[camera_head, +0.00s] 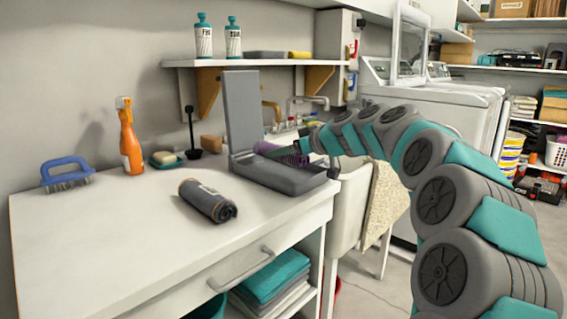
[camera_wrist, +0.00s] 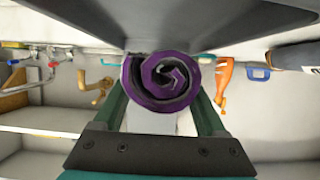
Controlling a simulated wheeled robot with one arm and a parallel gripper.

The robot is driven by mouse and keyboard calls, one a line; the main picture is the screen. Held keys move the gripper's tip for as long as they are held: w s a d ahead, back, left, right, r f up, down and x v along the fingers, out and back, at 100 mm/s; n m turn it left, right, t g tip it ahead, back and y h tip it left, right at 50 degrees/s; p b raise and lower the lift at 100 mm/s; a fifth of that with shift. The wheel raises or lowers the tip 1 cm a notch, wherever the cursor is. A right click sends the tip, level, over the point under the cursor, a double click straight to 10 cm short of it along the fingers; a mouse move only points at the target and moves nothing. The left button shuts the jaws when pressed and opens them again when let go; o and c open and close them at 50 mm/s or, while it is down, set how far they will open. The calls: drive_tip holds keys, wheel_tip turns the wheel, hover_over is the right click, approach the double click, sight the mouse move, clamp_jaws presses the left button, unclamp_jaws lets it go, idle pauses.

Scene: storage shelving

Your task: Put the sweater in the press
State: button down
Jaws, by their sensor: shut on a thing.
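The grey press (camera_head: 245,125) stands open on the counter, its lid upright at the back and its shallow base (camera_head: 285,178) in front. My gripper (camera_head: 287,153) reaches in from the right and is shut on a purple and grey rolled cloth (camera_head: 296,160), apparently the sweater, at the base. The wrist view shows the spiral end of the purple roll (camera_wrist: 160,80) between my green fingers, close against a dark grey surface (camera_wrist: 165,18). I cannot tell whether it rests on the base. A second roll, dark grey with a label (camera_head: 207,200), lies on the counter left of the press.
An orange spray bottle (camera_head: 130,140), a blue brush (camera_head: 68,173) and a soap dish (camera_head: 166,160) stand along the wall. A shelf (camera_head: 270,62) with two bottles hangs above the press. A sink (camera_head: 350,205) is to the right. The counter's front left is clear.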

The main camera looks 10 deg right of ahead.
sight(307, 158)
drive_tip(key=shift+w+d+f, duration=0.1)
drive_tip(key=shift+w+f, duration=0.2)
drive_tip(key=shift+w, duration=0.2)
drive_tip(key=shift+f, duration=1.5)
unclamp_jaws()
drive_tip(key=shift+s+f, duration=0.1)
drive_tip(key=v, duration=1.2)
drive_tip(key=shift+b, duration=0.3)
